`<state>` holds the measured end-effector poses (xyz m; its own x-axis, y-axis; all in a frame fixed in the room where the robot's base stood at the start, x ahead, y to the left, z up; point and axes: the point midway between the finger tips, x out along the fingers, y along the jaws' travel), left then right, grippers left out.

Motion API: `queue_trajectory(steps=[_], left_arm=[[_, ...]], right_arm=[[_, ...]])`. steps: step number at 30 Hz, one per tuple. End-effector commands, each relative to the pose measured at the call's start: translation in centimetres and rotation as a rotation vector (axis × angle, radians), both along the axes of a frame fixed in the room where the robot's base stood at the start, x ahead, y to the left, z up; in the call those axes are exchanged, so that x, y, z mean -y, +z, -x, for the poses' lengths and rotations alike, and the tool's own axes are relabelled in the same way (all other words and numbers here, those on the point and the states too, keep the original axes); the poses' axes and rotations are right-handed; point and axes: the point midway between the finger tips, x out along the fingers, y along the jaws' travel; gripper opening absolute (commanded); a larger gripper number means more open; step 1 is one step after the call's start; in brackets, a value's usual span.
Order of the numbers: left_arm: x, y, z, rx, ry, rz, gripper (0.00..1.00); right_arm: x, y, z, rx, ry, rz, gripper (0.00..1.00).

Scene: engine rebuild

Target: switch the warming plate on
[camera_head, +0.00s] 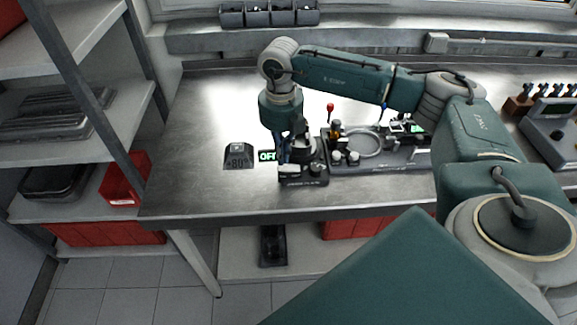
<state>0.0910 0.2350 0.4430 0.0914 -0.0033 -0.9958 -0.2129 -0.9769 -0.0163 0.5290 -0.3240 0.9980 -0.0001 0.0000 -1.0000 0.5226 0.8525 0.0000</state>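My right gripper (292,150) points down at the end of my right arm, which reaches in from the right. It is over a small dark unit (304,181) near the front of the steel bench, which looks like the warming plate. The gripper covers much of this unit, so I cannot tell whether they touch. The fingers are too small and hidden to show if they are open. A small sign reading "OFF" (267,156) in green stands just left of the unit. My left gripper is not in view.
A dark fixture (378,163) with a ring and small parts adjoins the unit on the right. A small black stand (239,155) sits to the left. The bench (205,185) is bare at its left end. Shelves (90,140) with trays and red bins stand further left.

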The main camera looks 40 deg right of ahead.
Motion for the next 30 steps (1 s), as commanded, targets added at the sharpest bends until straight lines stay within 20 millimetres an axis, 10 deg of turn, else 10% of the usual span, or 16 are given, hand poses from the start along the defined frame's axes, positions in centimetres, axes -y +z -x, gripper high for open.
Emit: queue_trajectory(steps=[30], left_arm=[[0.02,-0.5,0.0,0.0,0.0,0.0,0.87]], right_arm=[[-0.01,-0.65,-0.01,0.0,0.0,0.0,0.0]])
